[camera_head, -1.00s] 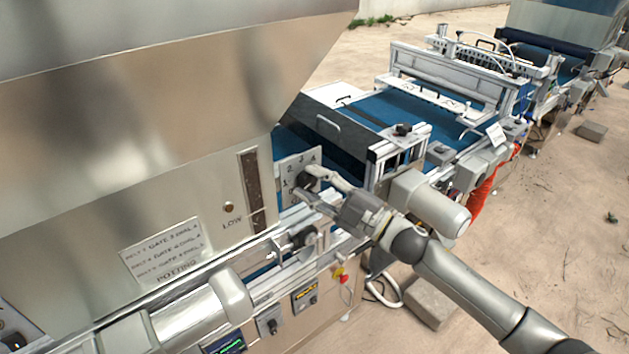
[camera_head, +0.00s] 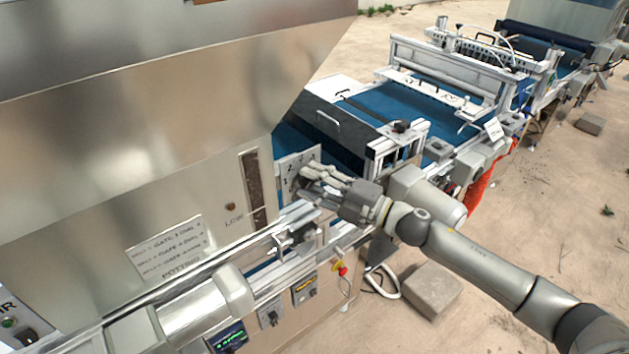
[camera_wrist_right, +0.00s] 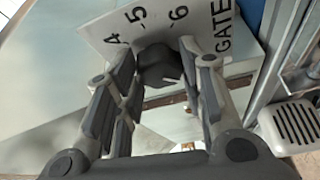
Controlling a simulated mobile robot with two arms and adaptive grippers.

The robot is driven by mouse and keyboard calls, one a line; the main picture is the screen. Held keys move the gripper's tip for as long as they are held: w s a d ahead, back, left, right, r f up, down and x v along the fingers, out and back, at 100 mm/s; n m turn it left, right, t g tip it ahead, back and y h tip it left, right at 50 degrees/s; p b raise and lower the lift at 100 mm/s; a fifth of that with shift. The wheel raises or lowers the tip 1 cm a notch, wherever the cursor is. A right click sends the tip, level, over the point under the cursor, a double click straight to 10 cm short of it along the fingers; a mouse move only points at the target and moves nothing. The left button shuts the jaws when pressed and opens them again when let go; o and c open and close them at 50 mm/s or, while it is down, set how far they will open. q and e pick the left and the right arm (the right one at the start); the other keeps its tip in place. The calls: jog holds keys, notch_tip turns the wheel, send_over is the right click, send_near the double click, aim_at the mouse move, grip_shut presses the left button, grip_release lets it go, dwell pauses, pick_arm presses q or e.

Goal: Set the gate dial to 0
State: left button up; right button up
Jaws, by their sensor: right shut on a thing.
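The gate dial's white plate (camera_head: 290,165) with dark numbers stands on the side of the steel hopper, near the middle of the head view. In the right wrist view the plate (camera_wrist_right: 108,32) shows the marks 4, 5, 6 and the word GATE. The dark dial knob (camera_wrist_right: 158,66) sits between the fingers of my right gripper (camera_wrist_right: 165,72), which is shut on it. In the head view my right gripper (camera_head: 304,183) covers most of the knob, so its setting cannot be read there. My left gripper is not in view.
A steel hopper (camera_head: 150,140) fills the left, with a paper note (camera_head: 166,247) on it. A rail and rollers run below the dial. A red stop button (camera_head: 341,269) and small control boxes (camera_head: 304,289) sit lower. A blue conveyor (camera_head: 400,112) extends behind.

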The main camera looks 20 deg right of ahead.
jog(key=o, duration=1)
jog(key=r+v, duration=0.1)
jog(key=v, duration=1.1)
jog(key=shift+f, duration=0.45)
